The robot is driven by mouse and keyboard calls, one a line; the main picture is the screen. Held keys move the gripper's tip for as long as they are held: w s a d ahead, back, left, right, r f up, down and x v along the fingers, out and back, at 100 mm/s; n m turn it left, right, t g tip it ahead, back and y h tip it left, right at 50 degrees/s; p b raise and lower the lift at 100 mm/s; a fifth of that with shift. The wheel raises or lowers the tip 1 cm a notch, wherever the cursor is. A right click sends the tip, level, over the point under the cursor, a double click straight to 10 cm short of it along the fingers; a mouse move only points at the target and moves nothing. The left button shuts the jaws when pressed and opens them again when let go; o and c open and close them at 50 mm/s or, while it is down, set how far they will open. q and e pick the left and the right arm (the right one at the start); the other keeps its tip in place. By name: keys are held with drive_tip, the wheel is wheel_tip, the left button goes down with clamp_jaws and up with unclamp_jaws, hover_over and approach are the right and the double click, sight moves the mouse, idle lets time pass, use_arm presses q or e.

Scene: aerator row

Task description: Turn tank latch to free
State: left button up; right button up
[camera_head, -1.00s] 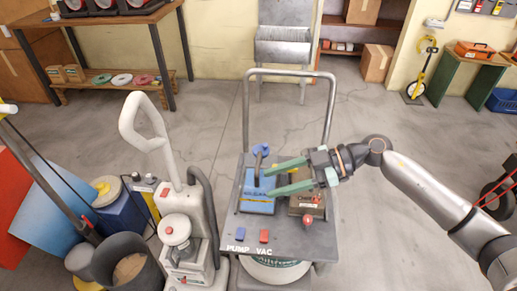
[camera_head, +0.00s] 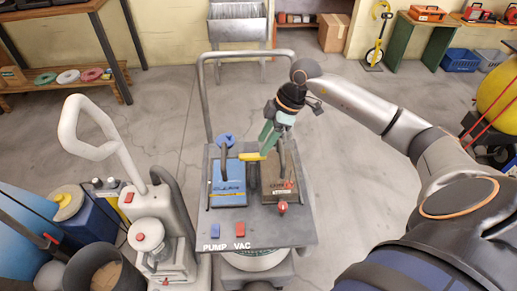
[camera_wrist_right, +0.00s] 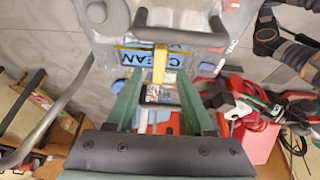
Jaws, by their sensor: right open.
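A yellow latch bar (camera_head: 252,156) sits between the blue tank (camera_head: 229,184) and the brown tank (camera_head: 275,178) on a grey cart; it also shows in the right wrist view (camera_wrist_right: 160,58). A dark upright part (camera_head: 252,178) stands just in front of it. My right gripper (camera_head: 267,141) points down beside the latch's right end, its green fingers apart. In the right wrist view the open fingers (camera_wrist_right: 160,82) straddle the line of the yellow bar, which lies near the tips; I cannot tell if they touch. My left gripper is not in view.
The cart's tall metal handle (camera_head: 204,95) rises behind the tanks. Blue (camera_head: 215,230) and red (camera_head: 240,229) switches and a red knob (camera_head: 282,207) are at the front. A white upright machine (camera_head: 150,235) stands close on the left. The floor behind is mostly clear.

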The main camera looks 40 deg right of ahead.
sight(256, 155)
drive_tip(key=shift+x, duration=2.05)
drive_tip(key=shift+c, duration=0.3)
clamp_jaws()
